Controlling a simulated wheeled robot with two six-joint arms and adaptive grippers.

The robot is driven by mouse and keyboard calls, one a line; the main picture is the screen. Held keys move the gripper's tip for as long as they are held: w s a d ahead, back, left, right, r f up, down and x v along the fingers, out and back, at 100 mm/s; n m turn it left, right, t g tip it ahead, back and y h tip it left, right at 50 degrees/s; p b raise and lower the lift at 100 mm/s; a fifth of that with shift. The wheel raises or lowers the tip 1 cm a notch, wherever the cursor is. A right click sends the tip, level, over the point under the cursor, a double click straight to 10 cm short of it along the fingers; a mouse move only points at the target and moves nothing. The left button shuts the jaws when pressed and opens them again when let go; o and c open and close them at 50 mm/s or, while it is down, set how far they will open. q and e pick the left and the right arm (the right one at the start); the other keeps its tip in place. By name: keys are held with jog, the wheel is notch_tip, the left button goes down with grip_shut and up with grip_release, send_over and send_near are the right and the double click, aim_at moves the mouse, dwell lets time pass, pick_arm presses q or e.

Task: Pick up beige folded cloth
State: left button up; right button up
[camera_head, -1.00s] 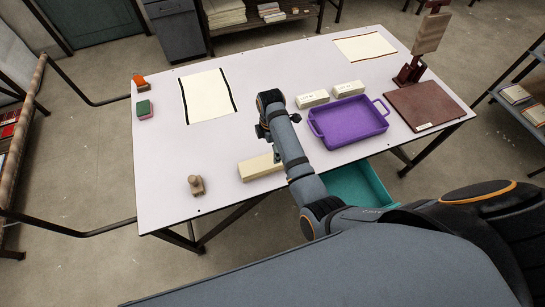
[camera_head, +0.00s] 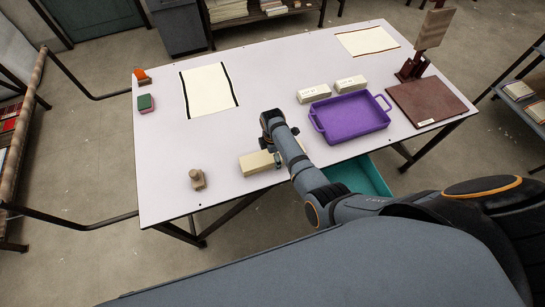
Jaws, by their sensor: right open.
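The beige folded cloth (camera_head: 253,164) is a long, pale block lying near the front edge of the table. My right arm comes in from the lower right and bends at a joint above the table. My right gripper (camera_head: 277,158) points down at the right end of the cloth and is open. The arm partly hides that end, and I cannot tell whether the fingers touch the cloth. My left gripper is not in view.
A purple tray (camera_head: 350,119) is right of the arm, with two pale blocks (camera_head: 314,94) behind it. A wooden stamp-like object (camera_head: 197,180) stands left of the cloth. A flat black-edged sheet (camera_head: 207,90) lies farther back. A teal bin (camera_head: 362,178) is below the table's front edge.

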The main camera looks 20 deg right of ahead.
jog(key=shift+c, duration=0.3)
jog(key=c, duration=1.2)
jog(key=shift+c, duration=0.7)
jog(key=shift+r, duration=0.15)
